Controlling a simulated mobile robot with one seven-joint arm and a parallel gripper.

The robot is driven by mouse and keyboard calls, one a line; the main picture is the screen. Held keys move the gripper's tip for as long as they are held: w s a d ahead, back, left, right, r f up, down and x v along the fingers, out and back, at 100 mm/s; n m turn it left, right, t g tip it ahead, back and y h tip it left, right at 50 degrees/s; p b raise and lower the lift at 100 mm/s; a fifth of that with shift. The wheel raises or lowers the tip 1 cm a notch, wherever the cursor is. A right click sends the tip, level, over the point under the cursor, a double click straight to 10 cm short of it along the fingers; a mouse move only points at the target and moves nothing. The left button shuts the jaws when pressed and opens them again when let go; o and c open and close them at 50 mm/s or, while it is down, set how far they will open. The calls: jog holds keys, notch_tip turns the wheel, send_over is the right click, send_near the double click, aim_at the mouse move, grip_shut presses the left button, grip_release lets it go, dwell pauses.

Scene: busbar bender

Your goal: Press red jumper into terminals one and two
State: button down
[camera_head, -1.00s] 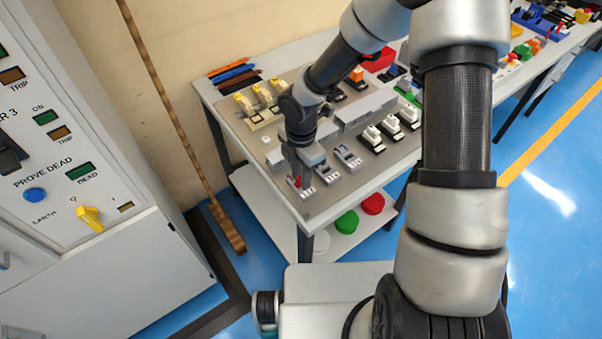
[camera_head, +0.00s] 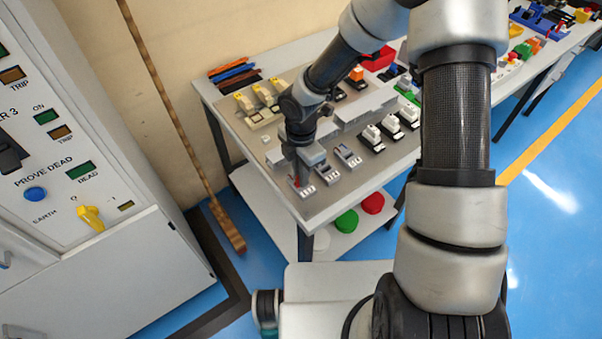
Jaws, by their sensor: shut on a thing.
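My gripper (camera_head: 299,178) points down over the near left part of the table. It is shut on the red jumper (camera_head: 297,181), of which only a small red bit shows between the fingertips. The fingertips are at a grey terminal block (camera_head: 304,192) at the left end of a row of similar blocks. The jumper looks to be at or just above that block; I cannot tell whether it touches or sits in the terminals. The terminal numbers are too small to read.
More grey blocks (camera_head: 347,155) stand to the right, then white-topped switches (camera_head: 391,126). Yellow-topped parts (camera_head: 243,103) and coloured strips (camera_head: 233,72) lie at the back left. A grey cabinet (camera_head: 90,250) stands left of the table.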

jog(key=c, duration=1.7)
grip_release()
jog(key=shift+f, duration=0.1)
notch_tip(320, 180, up, 18)
jog(key=p, duration=0.3)
jog(key=shift+f, duration=0.25)
jog(key=shift+d, duration=0.1)
